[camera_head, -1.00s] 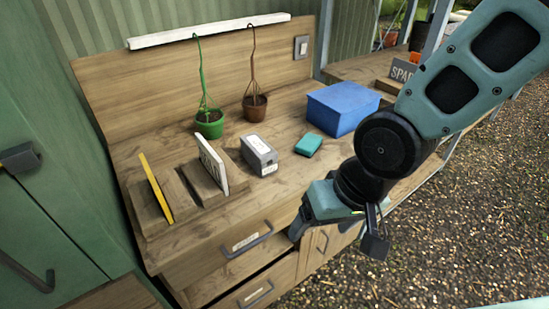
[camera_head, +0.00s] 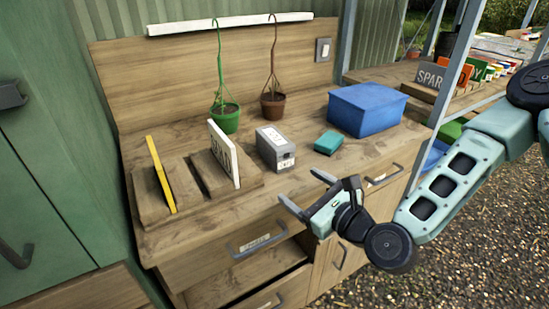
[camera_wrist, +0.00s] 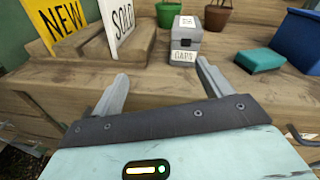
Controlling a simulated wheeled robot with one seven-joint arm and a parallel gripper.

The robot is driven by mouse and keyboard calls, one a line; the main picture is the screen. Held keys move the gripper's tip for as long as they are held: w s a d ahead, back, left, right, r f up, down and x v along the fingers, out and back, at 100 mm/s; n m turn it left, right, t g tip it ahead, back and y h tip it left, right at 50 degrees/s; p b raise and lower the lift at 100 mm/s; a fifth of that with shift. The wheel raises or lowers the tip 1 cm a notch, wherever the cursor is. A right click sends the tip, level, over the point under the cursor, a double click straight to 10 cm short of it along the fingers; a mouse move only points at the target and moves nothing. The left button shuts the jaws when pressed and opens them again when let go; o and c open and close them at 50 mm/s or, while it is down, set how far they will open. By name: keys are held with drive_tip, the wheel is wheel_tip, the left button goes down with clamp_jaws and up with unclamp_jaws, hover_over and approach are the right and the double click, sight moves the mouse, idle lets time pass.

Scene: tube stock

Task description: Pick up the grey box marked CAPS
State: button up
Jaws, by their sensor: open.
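The grey box marked CAPS (camera_head: 276,149) stands upright on the wooden bench, right of the sign rack. In the wrist view the box (camera_wrist: 186,44) is just beyond my fingertips, a little right of the middle, with its CAPS label facing me. My gripper (camera_head: 300,191) is open and empty, in front of the bench's front edge and nearer than the box. In the wrist view my gripper (camera_wrist: 160,70) shows both fingers spread apart, with nothing between them.
A teal block (camera_head: 328,142) and a blue box (camera_head: 367,109) stand right of the grey box. A sign rack (camera_head: 200,181) holds a white sign (camera_head: 223,154) and a yellow sign (camera_head: 160,174) to its left. Two hanging pots, green (camera_head: 226,121) and brown (camera_head: 273,105), are behind. A drawer below is partly open.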

sight(279, 146)
drive_tip(key=w+a+m, duration=0.1)
drive_tip(key=w, duration=0.2)
drive_tip(key=w+a+m+t+h+p, duration=0.1)
drive_tip(key=w+m, duration=0.1)
drive_tip(key=w, duration=0.2)
drive_tip(key=w+a+m+t+p, duration=0.1)
drive_tip(key=w, duration=0.3)
drive_tip(key=shift+w+a+r+m+h, duration=0.1)
drive_tip(key=shift+m+h, duration=0.2)
drive_tip(key=shift+h, duration=0.1)
drive_tip(key=p+x, duration=0.1)
drive_tip(key=x, duration=0.4)
drive_tip(key=shift+a+r+p, duration=0.1)
drive_tip(key=shift+a+p, duration=0.05)
drive_tip(key=shift+p, duration=0.15)
drive_tip(key=shift+w+a, duration=0.25)
drive_tip(key=shift+w, duration=0.3)
drive_tip(key=c, duration=1.2)
